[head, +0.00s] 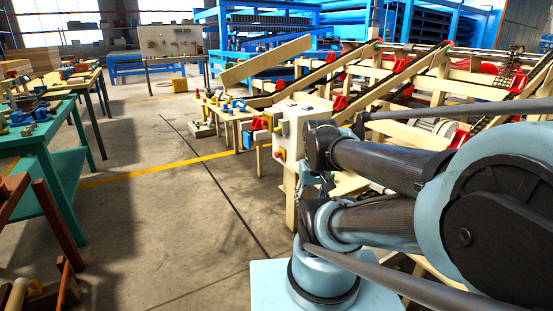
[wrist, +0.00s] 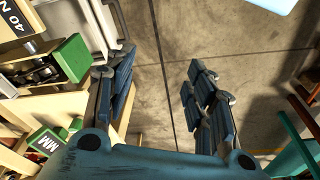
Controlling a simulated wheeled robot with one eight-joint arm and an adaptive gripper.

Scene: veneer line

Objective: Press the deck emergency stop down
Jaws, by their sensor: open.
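A pale control box (head: 296,130) stands on a cream post at the near end of the wooden deck, just left of my arm in the head view. A small red button with yellow around it (head: 280,154) shows low on its left side; it looks like an emergency stop, but it is too small to tell whether it is pressed. My gripper (wrist: 160,95) is open and empty in the wrist view, with its two dark blue fingers wide apart over bare concrete floor. No red button shows in the wrist view. In the head view I cannot make out the fingers.
Green-ended parts (wrist: 71,58) and a pale casing lie close left of my gripper in the wrist view. A sloped wooden conveyor deck (head: 390,75) fills the right. A teal bench (head: 45,135) stands left. The concrete floor between is clear.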

